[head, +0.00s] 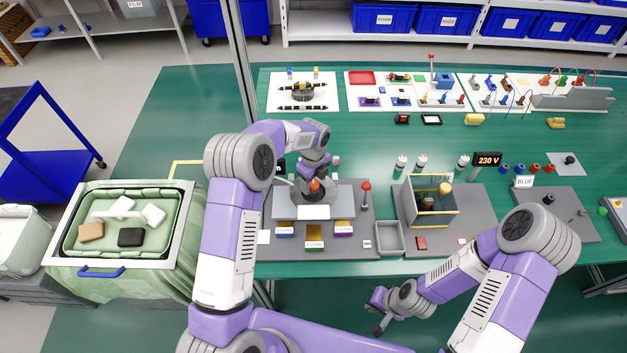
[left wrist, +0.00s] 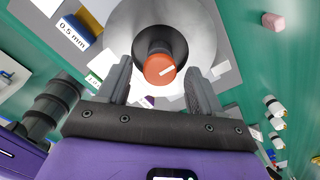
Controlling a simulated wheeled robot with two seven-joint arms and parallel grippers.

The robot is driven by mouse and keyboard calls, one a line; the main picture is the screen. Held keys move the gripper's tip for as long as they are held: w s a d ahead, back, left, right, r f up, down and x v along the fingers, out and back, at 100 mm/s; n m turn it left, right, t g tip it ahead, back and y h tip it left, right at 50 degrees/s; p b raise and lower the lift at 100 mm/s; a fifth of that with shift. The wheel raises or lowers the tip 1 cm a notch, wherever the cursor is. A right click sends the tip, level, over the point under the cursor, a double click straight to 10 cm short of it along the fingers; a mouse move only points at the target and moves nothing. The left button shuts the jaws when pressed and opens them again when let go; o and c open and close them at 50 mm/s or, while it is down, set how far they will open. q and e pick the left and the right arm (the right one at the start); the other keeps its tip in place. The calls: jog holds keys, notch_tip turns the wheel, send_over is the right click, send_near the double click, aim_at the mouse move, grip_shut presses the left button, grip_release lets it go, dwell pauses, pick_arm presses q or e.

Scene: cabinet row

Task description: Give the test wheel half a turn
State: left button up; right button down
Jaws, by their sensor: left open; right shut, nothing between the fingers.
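A pale grey disc with a dark hub and an orange-red knob, seemingly the test wheel (left wrist: 196,30), fills the top middle of the left wrist view. Its knob (left wrist: 159,69) carries a short white line pointing up and right; in the head view the knob (head: 315,185) shows on the grey station, the disc mostly hidden by my arm. My left gripper (left wrist: 157,80) is open, one finger on each side of the knob as seen from the wrist; I cannot tell if they touch it. My right gripper (head: 377,312) is shut and empty, low in front of the bench edge.
Coloured gauge blocks (head: 314,244) stand at the station's front, with a red-topped lever (head: 366,187) to its right. A grey bin (head: 390,238) and an open box (head: 425,205) stand further right. A green tray (head: 75,245) sits at left.

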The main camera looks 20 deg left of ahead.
pick_arm(q)
jog(key=shift+f, duration=0.15)
jog(key=shift+c, duration=0.4)
jog(key=c, duration=1)
jog(key=shift+n, duration=0.3)
